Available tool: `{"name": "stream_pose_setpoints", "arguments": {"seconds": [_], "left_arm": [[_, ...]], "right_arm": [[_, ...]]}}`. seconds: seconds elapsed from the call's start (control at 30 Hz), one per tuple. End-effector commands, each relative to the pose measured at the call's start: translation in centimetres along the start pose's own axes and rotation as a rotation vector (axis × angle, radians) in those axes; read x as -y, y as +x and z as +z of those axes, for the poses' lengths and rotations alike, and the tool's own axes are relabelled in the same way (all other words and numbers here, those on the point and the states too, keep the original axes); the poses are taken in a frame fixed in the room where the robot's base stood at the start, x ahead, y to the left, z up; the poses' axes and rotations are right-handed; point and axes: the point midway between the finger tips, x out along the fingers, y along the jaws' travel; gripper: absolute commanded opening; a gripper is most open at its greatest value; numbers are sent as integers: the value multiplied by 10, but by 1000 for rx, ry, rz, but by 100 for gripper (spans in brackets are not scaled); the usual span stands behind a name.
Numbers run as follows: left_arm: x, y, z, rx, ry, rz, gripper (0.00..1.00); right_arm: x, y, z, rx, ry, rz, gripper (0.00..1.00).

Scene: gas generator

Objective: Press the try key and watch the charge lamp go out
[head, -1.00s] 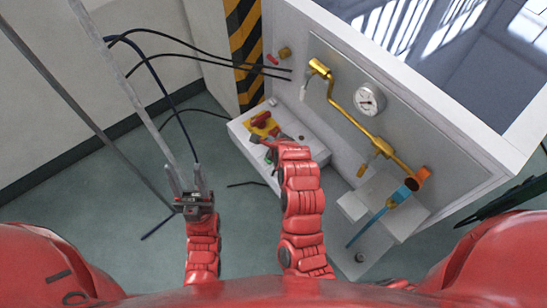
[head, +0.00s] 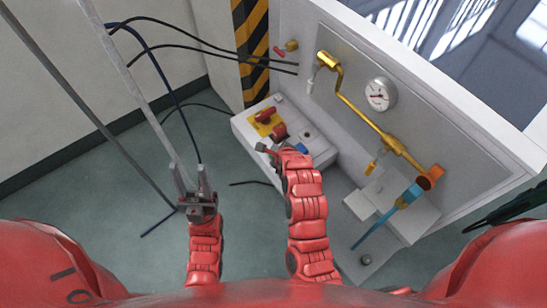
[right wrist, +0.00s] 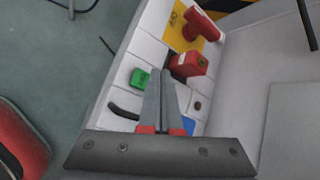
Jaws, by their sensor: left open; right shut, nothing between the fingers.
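A pale control box (head: 245,125) stands low against the grey generator housing. On its top, the right wrist view shows a red handle (right wrist: 202,24) on a yellow plate (right wrist: 180,35), a red block (right wrist: 188,64), a green key (right wrist: 138,77), a blue key (right wrist: 187,126) and a small round brownish part (right wrist: 197,105). I cannot tell which part is the try key or the charge lamp. My right gripper (right wrist: 161,75) is shut and empty over the box, between the green key and red block; contact is unclear. My left gripper (head: 190,180) is open and empty, left of the box.
A gauge (head: 380,94), a yellow pipe (head: 358,112) and a blue-handled part (head: 390,212) are on the housing to the right. Black cables (head: 190,47) hang at the left. Open floor (head: 120,200) lies left of the box.

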Motion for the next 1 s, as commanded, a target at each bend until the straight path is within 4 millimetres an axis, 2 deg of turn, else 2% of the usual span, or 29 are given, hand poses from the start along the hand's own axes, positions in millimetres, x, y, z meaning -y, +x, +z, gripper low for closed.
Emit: {"name": "stream_pose_setpoints", "arguments": {"seconds": [0.03, 0.2, 1.0], "left_arm": [[0, -6, 1, 0, 0, 0, 50], [0, -9, 2, 0, 0, 0, 50], [0, -9, 1, 0, 0, 0, 50]], "right_arm": [[-4, 6, -5, -1, 1, 0, 0], [-9, 12, -9, 1, 0, -1, 0], [-9, 12, -9, 1, -1, -1, 0]]}}
